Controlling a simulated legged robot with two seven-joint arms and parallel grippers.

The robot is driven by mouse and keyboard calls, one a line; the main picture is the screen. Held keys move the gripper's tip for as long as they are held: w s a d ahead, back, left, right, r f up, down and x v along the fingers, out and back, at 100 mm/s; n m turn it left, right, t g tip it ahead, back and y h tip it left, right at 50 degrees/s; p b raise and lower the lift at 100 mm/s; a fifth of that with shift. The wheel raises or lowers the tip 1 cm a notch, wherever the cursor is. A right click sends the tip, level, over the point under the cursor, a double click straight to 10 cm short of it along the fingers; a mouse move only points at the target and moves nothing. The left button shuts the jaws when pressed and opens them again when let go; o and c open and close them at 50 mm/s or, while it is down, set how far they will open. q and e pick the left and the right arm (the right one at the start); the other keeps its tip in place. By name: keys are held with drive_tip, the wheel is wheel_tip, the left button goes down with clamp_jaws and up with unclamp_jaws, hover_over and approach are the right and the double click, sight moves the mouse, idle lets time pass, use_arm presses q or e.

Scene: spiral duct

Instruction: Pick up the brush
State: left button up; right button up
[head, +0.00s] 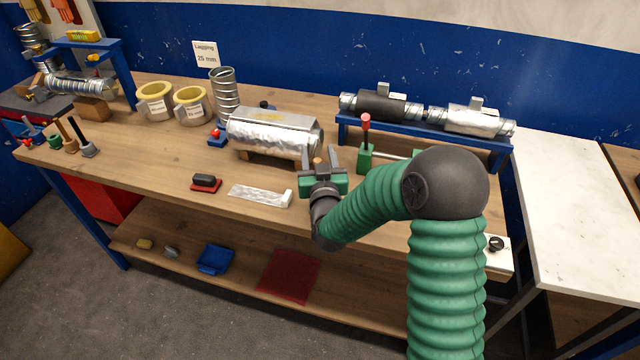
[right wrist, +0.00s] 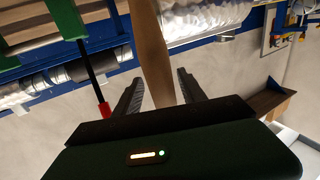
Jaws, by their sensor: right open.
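My right gripper (head: 322,162) is open at the bench in front of the foil-covered duct piece. In the right wrist view its two fingers (right wrist: 158,95) stand on either side of a long upright wooden handle (right wrist: 152,45), with gaps beside it. A small tan end of it (head: 318,163) shows between the fingers in the head view. It may be the brush; its bristles are not visible, so I cannot tell. My left gripper is not in view.
The foil-covered duct (head: 272,138) lies just behind my gripper. A green clamp with a red handle (head: 366,140) stands close on its right. A foil strip (head: 258,194) and a black block on a red base (head: 205,182) lie to the left. Upright tools (head: 85,145) stand far left.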

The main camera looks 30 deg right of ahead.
drive_tip(key=shift+a+r, duration=0.15)
drive_tip(key=shift+a, duration=0.4)
drive_tip(key=shift+c, duration=0.3)
drive_tip(key=shift+a, duration=0.1)
drive_tip(key=shift+c, duration=1.3)
drive_tip(key=c, duration=0.5)
drive_tip(key=shift+s+d, duration=0.1)
drive_tip(key=shift+d, duration=0.4)
clamp_jaws()
drive_tip(key=shift+a, duration=0.15)
